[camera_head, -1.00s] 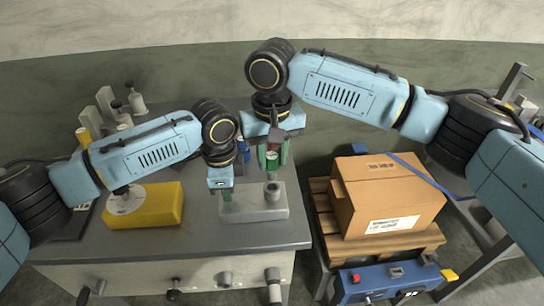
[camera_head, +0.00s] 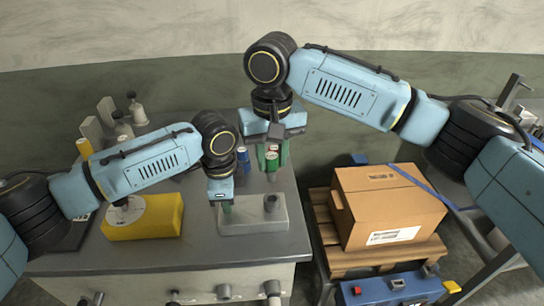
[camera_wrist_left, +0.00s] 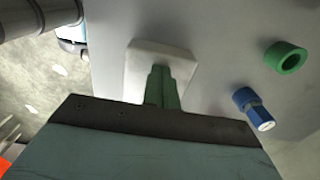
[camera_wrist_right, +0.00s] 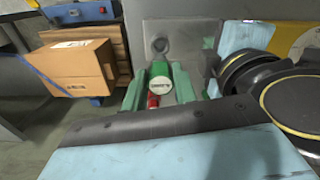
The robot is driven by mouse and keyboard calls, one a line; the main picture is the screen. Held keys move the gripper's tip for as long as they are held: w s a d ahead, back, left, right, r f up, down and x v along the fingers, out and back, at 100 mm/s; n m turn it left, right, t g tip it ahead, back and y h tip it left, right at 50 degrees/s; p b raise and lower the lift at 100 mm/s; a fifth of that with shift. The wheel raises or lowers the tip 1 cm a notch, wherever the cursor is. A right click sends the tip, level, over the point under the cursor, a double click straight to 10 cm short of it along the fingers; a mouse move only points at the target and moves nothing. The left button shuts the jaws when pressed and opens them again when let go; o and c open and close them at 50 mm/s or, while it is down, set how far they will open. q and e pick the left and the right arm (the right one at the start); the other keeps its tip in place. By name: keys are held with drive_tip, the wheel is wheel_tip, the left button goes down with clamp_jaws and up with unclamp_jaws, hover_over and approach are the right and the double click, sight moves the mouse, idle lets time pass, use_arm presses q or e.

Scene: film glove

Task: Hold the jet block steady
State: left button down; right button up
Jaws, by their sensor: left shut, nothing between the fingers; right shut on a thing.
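The jet block is a pale grey slab (camera_head: 252,222) lying on the bench, with a dark raised round socket (camera_head: 270,202) near its right end. My left gripper (camera_head: 227,207) is at the block's left end, fingers shut and pointing down. In the left wrist view its green fingers (camera_wrist_left: 162,88) are together in front of the pale block (camera_wrist_left: 142,60); contact is unclear. My right gripper (camera_head: 272,165) is shut on a green-capped piece (camera_wrist_right: 160,86) with a red part below. It is held behind the socket in the head view, apart from the block.
A blue cylinder (camera_head: 243,158) stands behind the block. A green ring (camera_wrist_left: 286,57) shows in the left wrist view. A yellow block (camera_head: 150,222) with a round white disc lies at left. A cardboard box (camera_head: 385,210) sits on a pallet at right. Bench front is clear.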

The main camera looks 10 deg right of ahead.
use_arm(q)
drive_tip(key=shift+r, duration=0.55)
use_arm(e)
drive_tip(key=shift+w+f, duration=0.1)
drive_tip(key=shift+w, duration=0.05)
use_arm(q)
drive_tip(key=shift+r, duration=1.8)
drive_tip(key=shift+r, duration=1.5)
